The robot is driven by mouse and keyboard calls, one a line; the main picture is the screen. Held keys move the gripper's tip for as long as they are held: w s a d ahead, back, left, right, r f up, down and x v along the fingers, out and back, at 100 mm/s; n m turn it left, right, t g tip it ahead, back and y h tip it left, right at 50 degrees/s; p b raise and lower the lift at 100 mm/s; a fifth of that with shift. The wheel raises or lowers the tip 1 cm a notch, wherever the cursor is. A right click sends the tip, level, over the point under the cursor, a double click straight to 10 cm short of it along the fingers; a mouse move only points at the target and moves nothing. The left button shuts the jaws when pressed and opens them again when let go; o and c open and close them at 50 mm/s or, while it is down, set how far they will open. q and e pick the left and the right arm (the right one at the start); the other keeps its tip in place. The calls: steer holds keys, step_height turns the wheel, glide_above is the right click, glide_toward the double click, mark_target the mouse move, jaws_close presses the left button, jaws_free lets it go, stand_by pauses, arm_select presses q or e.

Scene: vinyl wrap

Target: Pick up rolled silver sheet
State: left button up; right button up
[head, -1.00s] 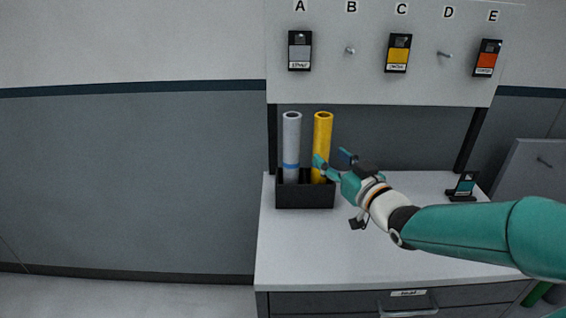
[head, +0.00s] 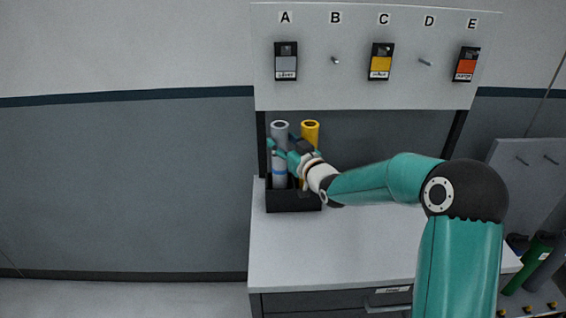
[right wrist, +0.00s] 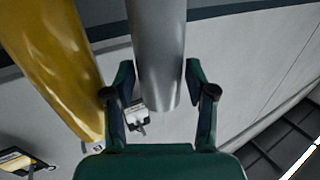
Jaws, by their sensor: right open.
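The rolled silver sheet (head: 280,150) stands upright in a black holder (head: 293,201), with a blue band low on it. The rolled yellow sheet (head: 310,131) stands just to its right, partly hidden by my gripper. My right gripper (head: 282,145) is at the silver roll, at about mid-height. In the right wrist view the silver roll (right wrist: 157,50) lies between the open fingers of my gripper (right wrist: 160,88), with a gap visible at the sides. The yellow roll (right wrist: 55,60) is outside the left finger. My left gripper is not in view.
The holder stands on a white worktop (head: 350,240) with bare room to its right and in front. A panel (head: 360,95) above has labels A to E with sample cards and bare pegs. A green roll (head: 527,262) lies low at the right.

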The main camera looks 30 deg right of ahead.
steer(key=shift+w, duration=1)
steer(key=shift+s, duration=0.1)
steer(key=shift+c, duration=0.2)
jaws_close()
steer(key=shift+r, duration=0.1)
